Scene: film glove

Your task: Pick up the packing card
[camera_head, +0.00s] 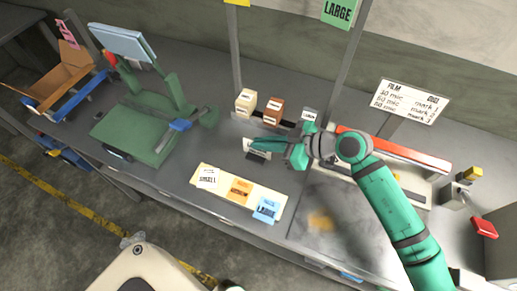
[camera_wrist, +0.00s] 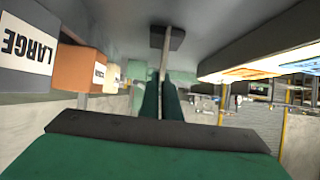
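A small white packing card (camera_head: 257,146) with dark marks stands on the grey bench, at the tip of my gripper (camera_head: 262,149). The fingers cover part of it. In the wrist view it shows nearly edge-on as a thin pale strip (camera_wrist: 165,58) ending in a dark foot (camera_wrist: 168,38). My gripper's two green fingers (camera_wrist: 162,85) lie close together with the strip between their tips, so they look shut on the card. No clear gap shows between card and fingers. The card does not look lifted clear of the bench.
Cream (camera_head: 246,102), orange-brown (camera_head: 273,111) and grey (camera_head: 308,116) boxes stand behind my gripper. A cream board (camera_head: 213,196) with small, orange and blue labelled pieces lies in front. A green machine (camera_head: 135,133) stands left, a red-topped unit (camera_head: 400,150) right.

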